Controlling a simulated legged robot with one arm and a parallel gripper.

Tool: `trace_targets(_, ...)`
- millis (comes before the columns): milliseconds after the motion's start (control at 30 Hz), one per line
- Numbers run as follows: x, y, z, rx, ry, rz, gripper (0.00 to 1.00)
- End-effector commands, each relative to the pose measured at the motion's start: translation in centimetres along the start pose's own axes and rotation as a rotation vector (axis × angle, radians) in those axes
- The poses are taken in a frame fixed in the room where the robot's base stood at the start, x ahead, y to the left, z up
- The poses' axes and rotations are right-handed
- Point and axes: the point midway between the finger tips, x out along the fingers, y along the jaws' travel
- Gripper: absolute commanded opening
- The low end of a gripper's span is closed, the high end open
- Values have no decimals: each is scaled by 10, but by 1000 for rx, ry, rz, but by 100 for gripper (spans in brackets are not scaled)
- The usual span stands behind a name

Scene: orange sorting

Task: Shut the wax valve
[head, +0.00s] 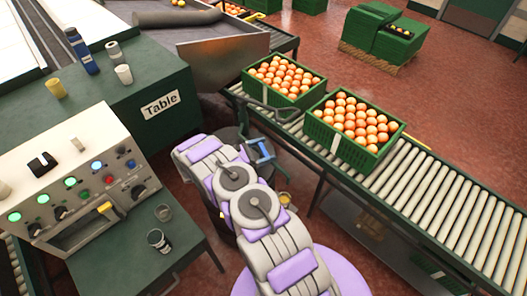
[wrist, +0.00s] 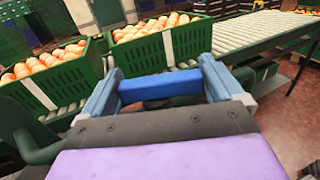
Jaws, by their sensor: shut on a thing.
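My gripper (wrist: 160,82) is shut on a blue bar (wrist: 160,89), which lies crosswise between its two grey-blue fingers in the wrist view. The bar looks like the handle of the wax valve; the valve body below it is mostly hidden by my gripper. In the head view my gripper (head: 261,152) is at the end of my purple and grey arm, just before the roller conveyor. A dark pipe (head: 272,108) bends near it, and a dark green pipe (wrist: 38,135) shows at left in the wrist view.
Two green crates of oranges, one left (head: 262,90) and one right (head: 341,148), stand on the roller conveyor (head: 440,205) beyond my gripper. A control panel (head: 75,175) with lit buttons and a green table (head: 120,95) with cups stand left. Red floor lies open behind the conveyor.

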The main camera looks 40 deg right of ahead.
Motion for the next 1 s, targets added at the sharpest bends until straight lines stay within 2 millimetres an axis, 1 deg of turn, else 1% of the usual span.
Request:
trace_targets(200,-2,3,-2,10,1,-169,64)
trace_targets(500,-3,2,-3,6,1,-334,64)
trace_targets(700,-3,2,-1,3,-1,-396,64)
trace_targets(1000,-4,3,1,5,1,-423,64)
